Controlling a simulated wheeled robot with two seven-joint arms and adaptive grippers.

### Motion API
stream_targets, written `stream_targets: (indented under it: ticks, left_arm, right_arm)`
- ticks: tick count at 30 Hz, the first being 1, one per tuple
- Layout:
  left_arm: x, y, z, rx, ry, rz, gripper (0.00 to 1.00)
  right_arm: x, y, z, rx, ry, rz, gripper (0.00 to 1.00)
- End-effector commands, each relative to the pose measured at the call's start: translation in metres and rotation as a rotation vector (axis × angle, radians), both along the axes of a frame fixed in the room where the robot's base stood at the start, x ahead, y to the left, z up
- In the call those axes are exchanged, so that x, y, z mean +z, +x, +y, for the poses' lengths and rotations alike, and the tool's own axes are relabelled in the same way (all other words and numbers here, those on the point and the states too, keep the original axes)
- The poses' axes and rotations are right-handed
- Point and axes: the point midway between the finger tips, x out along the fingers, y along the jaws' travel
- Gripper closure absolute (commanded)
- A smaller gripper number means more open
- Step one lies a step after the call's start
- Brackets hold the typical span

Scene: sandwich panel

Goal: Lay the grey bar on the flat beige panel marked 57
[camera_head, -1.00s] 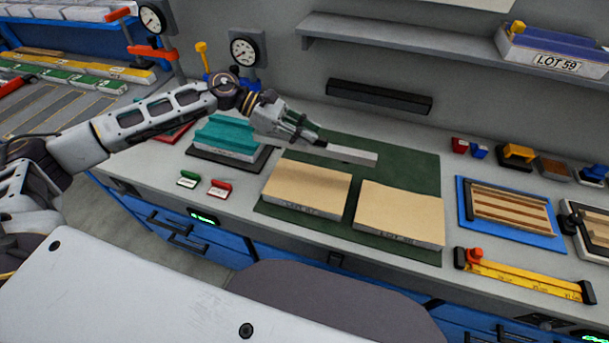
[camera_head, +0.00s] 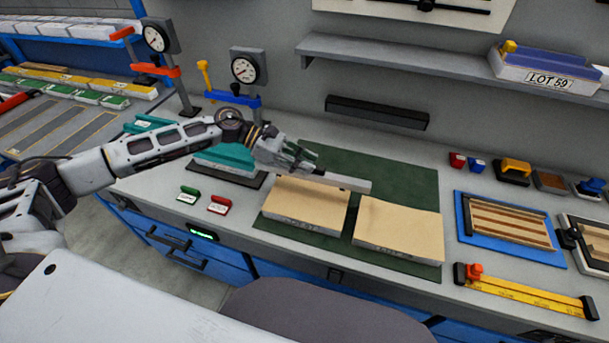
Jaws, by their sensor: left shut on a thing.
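My left gripper (camera_head: 310,168) is shut on the grey bar (camera_head: 347,183), near the bar's left end. The bar sticks out to the right, roughly level. In the picture it crosses the far right corner of the left beige panel (camera_head: 304,205); it appears to be above it, but the height gap is hard to judge. The right beige panel (camera_head: 398,228) lies beside it, and its top looks slightly curved. Both panels have front-edge markings too small to read, so I cannot tell which is 57. My right gripper is out of view.
Both panels lie on a green mat (camera_head: 400,185). A teal block (camera_head: 227,157) stands to the left, with small green (camera_head: 188,194) and red (camera_head: 219,205) tags. A blue tray (camera_head: 510,256) and yellow ruler (camera_head: 525,292) lie to the right. A shelf (camera_head: 400,63) overhangs the back.

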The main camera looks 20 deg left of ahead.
Motion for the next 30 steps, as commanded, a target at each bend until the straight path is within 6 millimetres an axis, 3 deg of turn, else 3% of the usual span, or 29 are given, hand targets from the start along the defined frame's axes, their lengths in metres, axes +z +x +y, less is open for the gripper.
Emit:
stream_targets:
  ticks: [6, 20, 30]
  left_arm:
    - [-0.013, 0.001, 0.0, 0.001, -0.004, -0.002, 1.0]
    - [-0.018, 0.001, 0.0, 0.001, -0.003, -0.003, 1.0]
    - [-0.047, 0.001, 0.0, 0.002, -0.003, -0.002, 1.0]
  right_arm:
    - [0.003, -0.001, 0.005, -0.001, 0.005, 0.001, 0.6]
    - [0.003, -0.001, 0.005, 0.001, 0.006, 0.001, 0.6]
    - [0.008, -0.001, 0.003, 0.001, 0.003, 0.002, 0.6]
